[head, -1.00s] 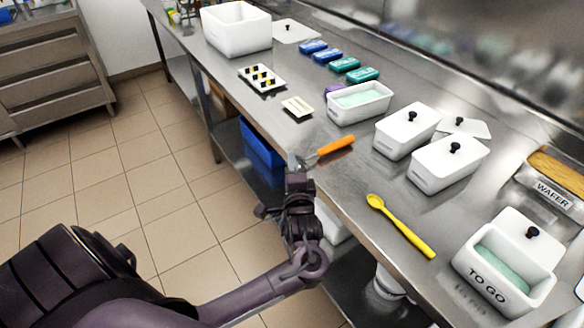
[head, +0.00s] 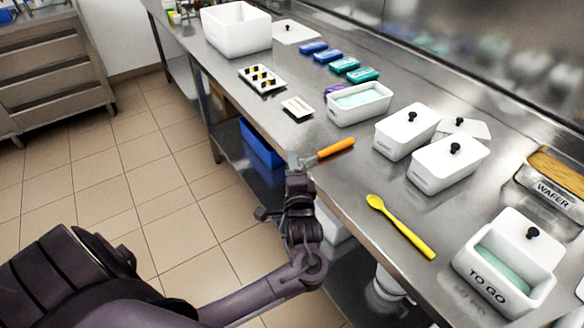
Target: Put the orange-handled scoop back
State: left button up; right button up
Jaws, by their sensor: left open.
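The orange-handled scoop (head: 336,148) lies on the steel counter near its front edge. Its orange handle points to the upper right, and its metal end points left toward my left gripper. My left gripper (head: 295,162) is open at the counter's front edge, just left of the scoop's metal end. I cannot tell whether its fingers touch the scoop; the handle is clear of them. My right gripper is not in view.
A yellow spoon (head: 402,227) lies nearer on the counter (head: 345,190). White lidded tubs (head: 407,132) and an open tub with pale green contents (head: 359,104) stand behind the scoop. A small white card (head: 297,107) lies beyond it. A TO GO tub (head: 503,270) stands front right.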

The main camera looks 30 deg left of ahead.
pick_arm(q)
jog(key=v, duration=1.2)
jog(key=s+d+f+g+h, duration=0.15)
jog(key=f+h, duration=0.25)
jog(key=f, duration=1.2)
jog(key=s+f+g+h, duration=0.2)
jog(key=f+h, duration=0.2)
jog(key=f, duration=1.2)
jog(key=s+f+n+g+h, duration=0.1)
jog(key=s+f+n+g, duration=0.1)
jog(key=s+f, duration=0.5)
jog(key=s+f+n+g+h, duration=0.1)
jog(key=s+f+n+g, duration=0.2)
jog(key=s+f, duration=0.4)
jog(key=s+f+n+g+h, duration=0.1)
jog(key=s+f+g, duration=0.3)
jog(key=s, duration=1.2)
notch_tip(320, 180, down, 3)
jog(key=shift+d+n+h, duration=0.15)
jog(key=shift+n+h, duration=0.25)
jog(key=shift+n, duration=0.3)
jog(key=shift+s, duration=0.1)
jog(key=shift+r, duration=0.25)
